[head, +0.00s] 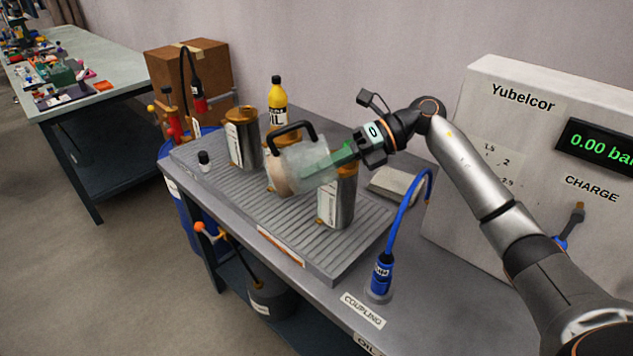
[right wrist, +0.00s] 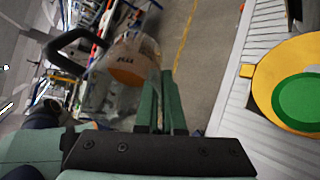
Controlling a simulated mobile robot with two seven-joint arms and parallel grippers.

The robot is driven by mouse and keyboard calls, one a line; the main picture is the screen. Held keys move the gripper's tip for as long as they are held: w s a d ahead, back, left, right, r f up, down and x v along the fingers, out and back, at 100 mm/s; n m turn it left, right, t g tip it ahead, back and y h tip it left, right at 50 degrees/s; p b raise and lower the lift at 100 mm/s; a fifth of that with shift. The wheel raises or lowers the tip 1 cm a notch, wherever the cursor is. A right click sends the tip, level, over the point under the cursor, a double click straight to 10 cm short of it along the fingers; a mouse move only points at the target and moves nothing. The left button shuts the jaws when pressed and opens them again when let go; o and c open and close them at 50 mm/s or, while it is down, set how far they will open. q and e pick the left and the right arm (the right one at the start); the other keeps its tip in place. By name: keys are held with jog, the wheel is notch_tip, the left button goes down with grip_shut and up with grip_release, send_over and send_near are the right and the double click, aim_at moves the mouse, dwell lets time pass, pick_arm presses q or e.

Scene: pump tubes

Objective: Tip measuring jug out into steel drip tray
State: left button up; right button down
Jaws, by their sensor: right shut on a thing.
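The measuring jug (head: 312,168) is clear, with a black handle (head: 292,128) on top. It is tipped on its side above the steel drip tray (head: 290,232), its tan end (head: 278,174) facing left and slightly down. My right gripper (head: 335,160) is shut on the jug, its green fingers seen through the clear wall. In the right wrist view the fingers (right wrist: 160,105) are close together, with the jug's handle (right wrist: 68,48) and tan end (right wrist: 135,62) beyond. I cannot see any liquid falling. My left gripper is not in view.
Metal canisters stand on the tray: one at left (head: 243,140), one right under the gripper (head: 337,205), one partly behind the jug. A yellow oil bottle (head: 278,98) stands behind. A blue hose coupling (head: 381,275) is at front right, beside the charge unit (head: 490,150).

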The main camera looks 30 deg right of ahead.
jog(key=shift+f+y+b, duration=0.3)
jog(key=shift+b, duration=0.1)
jog(key=shift+y+b, duration=0.3)
jog(key=shift+b, duration=0.2)
jog(key=y+b, duration=0.1)
jog(key=b, duration=0.1)
jog(key=shift+t+y+b, duration=0.3)
jog(key=shift+t, duration=0.1)
jog(key=shift+d+y+b, duration=0.1)
jog(key=shift+y+b, duration=0.3)
jog(key=shift+b, duration=0.45)
jog(key=shift+r+y+b, duration=0.15)
jog(key=shift+y+b, duration=0.35)
jog(key=shift+b, duration=0.35)
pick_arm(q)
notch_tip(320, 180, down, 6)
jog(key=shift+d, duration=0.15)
pick_arm(e)
jog(key=shift+r, duration=0.1)
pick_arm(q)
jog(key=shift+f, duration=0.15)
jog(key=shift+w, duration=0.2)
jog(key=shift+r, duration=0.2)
pick_arm(e)
jog(key=shift+s+r, duration=0.15)
jog(key=shift+r, duration=0.05)
dwell(1.1)
